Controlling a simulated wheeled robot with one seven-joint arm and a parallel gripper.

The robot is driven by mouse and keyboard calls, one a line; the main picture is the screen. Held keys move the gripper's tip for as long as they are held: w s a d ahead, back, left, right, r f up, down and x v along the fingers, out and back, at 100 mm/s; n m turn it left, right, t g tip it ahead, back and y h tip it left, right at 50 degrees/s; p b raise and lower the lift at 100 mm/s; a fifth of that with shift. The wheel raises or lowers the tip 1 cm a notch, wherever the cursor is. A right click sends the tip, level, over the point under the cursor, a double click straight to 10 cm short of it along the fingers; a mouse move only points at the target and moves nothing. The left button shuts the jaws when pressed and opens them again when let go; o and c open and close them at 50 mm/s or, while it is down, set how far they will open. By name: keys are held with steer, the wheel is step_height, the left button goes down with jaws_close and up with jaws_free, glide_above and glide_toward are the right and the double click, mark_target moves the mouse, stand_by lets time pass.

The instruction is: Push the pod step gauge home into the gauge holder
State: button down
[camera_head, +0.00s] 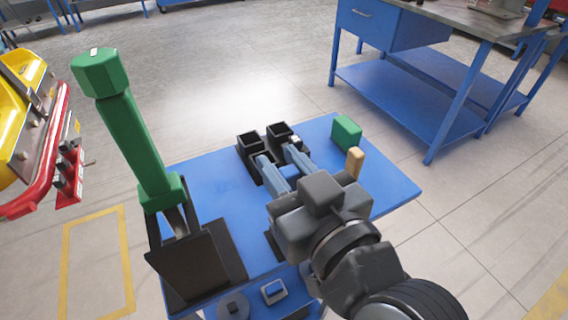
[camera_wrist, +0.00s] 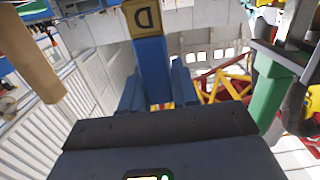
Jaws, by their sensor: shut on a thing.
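My gripper (camera_head: 284,166) reaches away over the blue table, with its two grey-blue fingers shut on a blue piece (camera_head: 289,172). This piece, seemingly the pod step gauge, shows in the wrist view as a blue bar (camera_wrist: 152,70) between the fingers (camera_wrist: 157,90), with a tan face marked D at its far end. Black open-topped sockets (camera_head: 249,144), perhaps the gauge holder, stand at the fingers' far ends. The fingers hide part of them, and I cannot tell how deep the bar sits. The bar's far end is not clear in the head view.
A tall green post (camera_head: 135,145) stands tilted in a black stand at the table's left. A green block (camera_head: 346,132) and a tan block (camera_head: 354,160) stand at right. The blue table (camera_head: 390,188) is clear at its right corner. A red and yellow train (camera_head: 35,120) is at left.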

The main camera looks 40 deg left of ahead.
steer(key=shift+f+b, duration=0.7)
steer(key=shift+f, duration=0.1)
jaws_free()
stand_by(0.7)
steer(key=shift+b+v, duration=0.7)
steer(key=shift+v, duration=2.8)
steer(key=shift+w, duration=0.1)
